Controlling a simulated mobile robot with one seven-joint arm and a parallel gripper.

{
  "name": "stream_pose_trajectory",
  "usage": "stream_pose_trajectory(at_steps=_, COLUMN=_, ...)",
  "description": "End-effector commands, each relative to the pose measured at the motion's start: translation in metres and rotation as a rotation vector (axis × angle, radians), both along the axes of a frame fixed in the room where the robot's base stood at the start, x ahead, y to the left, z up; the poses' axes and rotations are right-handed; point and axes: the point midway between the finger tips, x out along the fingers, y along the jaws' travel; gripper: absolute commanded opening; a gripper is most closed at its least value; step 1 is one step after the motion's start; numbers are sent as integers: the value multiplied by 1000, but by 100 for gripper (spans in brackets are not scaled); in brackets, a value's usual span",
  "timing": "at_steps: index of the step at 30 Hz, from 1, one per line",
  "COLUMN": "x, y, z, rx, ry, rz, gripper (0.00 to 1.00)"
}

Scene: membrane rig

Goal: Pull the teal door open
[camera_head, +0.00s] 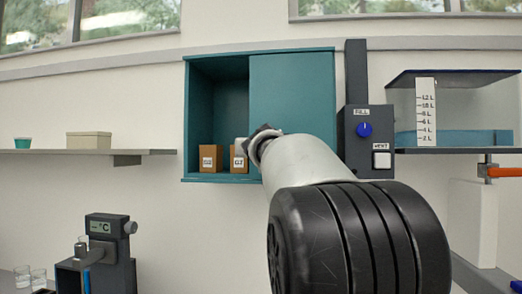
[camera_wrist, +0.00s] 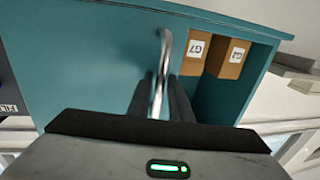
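The teal door (camera_head: 292,95) covers the right half of a teal wall cabinet (camera_head: 259,50); the left half is open. In the wrist view, the door (camera_wrist: 85,60) fills the left and middle. Its silver bar handle (camera_wrist: 165,48) stands between the dark fingers of my gripper (camera_wrist: 162,85), which look closed on it with little gap. Two brown labelled boxes stand inside, one left (camera_head: 210,158) and one partly hidden (camera_head: 238,160).
A dark panel with a blue knob (camera_head: 364,129) is just right of the cabinet. A shelf (camera_head: 80,152) with a beige box (camera_head: 89,141) is at left. A shelf with a water tank (camera_head: 460,138) is at right. A temperature device (camera_head: 108,235) stands lower left.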

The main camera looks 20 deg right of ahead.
Motion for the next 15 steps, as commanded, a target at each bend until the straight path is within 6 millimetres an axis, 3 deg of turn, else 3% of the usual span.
stream_pose_trajectory(at_steps=5, x=-25, y=11, z=-4, rx=-1, ry=-4, rz=3, gripper=19)
stream_pose_trajectory(at_steps=15, x=-103, y=43, z=-4, rx=0, ry=-4, rz=1, gripper=19)
